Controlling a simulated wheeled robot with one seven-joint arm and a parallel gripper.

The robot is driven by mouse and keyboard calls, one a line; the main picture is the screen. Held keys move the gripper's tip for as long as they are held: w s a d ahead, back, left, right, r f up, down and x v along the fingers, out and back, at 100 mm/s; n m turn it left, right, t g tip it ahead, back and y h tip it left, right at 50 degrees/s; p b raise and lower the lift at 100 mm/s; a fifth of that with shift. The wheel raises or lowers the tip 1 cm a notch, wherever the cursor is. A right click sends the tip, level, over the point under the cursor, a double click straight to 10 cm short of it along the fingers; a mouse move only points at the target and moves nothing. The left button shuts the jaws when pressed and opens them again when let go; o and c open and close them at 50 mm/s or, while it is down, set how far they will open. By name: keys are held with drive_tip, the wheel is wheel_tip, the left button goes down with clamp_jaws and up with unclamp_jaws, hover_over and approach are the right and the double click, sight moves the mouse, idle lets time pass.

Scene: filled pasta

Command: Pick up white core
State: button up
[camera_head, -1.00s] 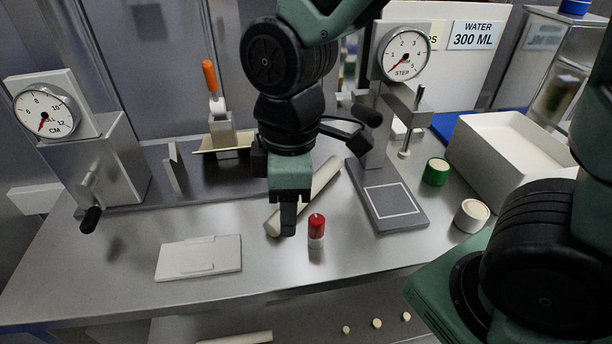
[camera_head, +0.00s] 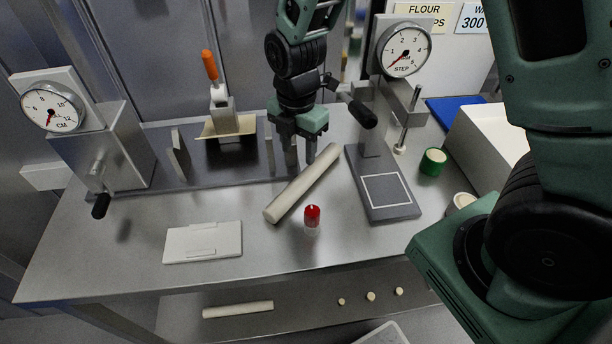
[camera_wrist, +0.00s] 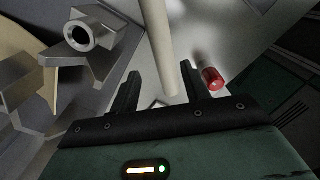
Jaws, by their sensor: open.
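A short white cylinder with a cream top (camera_head: 461,201), likely the white core, stands on the steel table at the right. My own arm and the white bin partly hide it. My gripper (camera_head: 301,160) is open and empty, pointing down, well left of and behind that cylinder. The gripper is by the far part of a pale rolling-pin-like rod (camera_head: 300,186). In the wrist view the open fingers (camera_wrist: 160,72) show with the rod (camera_wrist: 165,45) beyond them. The white cylinder cannot be made out in the wrist view.
A red-topped cylinder (camera_head: 312,216) stands before the rod. A green cylinder (camera_head: 432,162) stands beside the white bin (camera_head: 485,140). A dial press (camera_head: 383,180) rises between gripper and green cylinder. A white board (camera_head: 203,243) lies front left. Another dial device (camera_head: 120,150) stands left.

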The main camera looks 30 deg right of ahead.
sight(301, 179)
wheel_tip(301, 179, down, 5)
drive_tip(key=shift+f+p, duration=0.1)
drive_tip(key=shift+p, duration=0.25)
drive_tip(key=shift+s+d+f+p, duration=0.15)
drive_tip(key=shift+f+p, duration=0.6)
drive_tip(key=shift+f, duration=1.85)
drive_tip(key=c, duration=0.9)
drive_tip(key=shift+c, duration=0.4)
drive_tip(key=shift+r, duration=0.1)
